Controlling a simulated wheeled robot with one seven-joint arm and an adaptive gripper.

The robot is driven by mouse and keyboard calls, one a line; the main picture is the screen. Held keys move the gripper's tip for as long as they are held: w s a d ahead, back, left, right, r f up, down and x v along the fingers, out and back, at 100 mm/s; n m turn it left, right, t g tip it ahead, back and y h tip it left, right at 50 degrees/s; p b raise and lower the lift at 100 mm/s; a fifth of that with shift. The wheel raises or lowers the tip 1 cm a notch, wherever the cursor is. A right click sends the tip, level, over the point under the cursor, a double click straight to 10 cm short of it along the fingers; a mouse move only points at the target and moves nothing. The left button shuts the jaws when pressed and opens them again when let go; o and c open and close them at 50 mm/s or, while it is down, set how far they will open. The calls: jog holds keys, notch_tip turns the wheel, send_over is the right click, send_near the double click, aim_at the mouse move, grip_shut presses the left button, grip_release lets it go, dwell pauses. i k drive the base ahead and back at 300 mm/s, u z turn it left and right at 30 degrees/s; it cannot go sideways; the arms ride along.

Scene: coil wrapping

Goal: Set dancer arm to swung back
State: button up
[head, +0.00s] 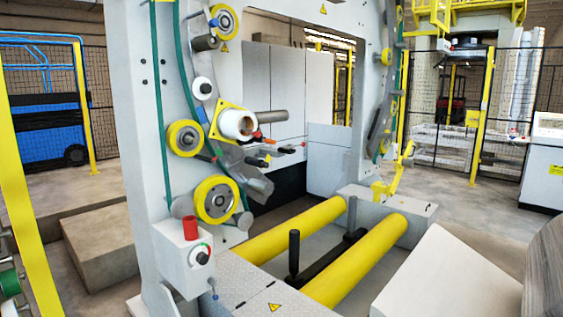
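The coil wrapping machine's grey frame (145,100) carries several yellow-rimmed rollers. An upper roller (222,22), a middle roller (184,138) and a large lower roller (216,200) sit along its left post. A white roll (237,124) on a yellow bracket is beside the middle roller. Grey levers with dark handles (256,161) stick out to the right below the roll. Which of these parts is the dancer arm, and how far it is swung, I cannot tell for sure. My gripper is not in view.
A control box with a dial (200,256) and a red cylinder (191,228) is low on the post. Two yellow floor rollers (370,262) lie between the posts, with a black upright handle (294,252) between them. Mesh fences (440,110) stand behind.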

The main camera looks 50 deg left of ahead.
aim_at(259, 163)
jog(key=u, duration=0.6)
jog(key=i, duration=1)
jog(key=u, duration=1)
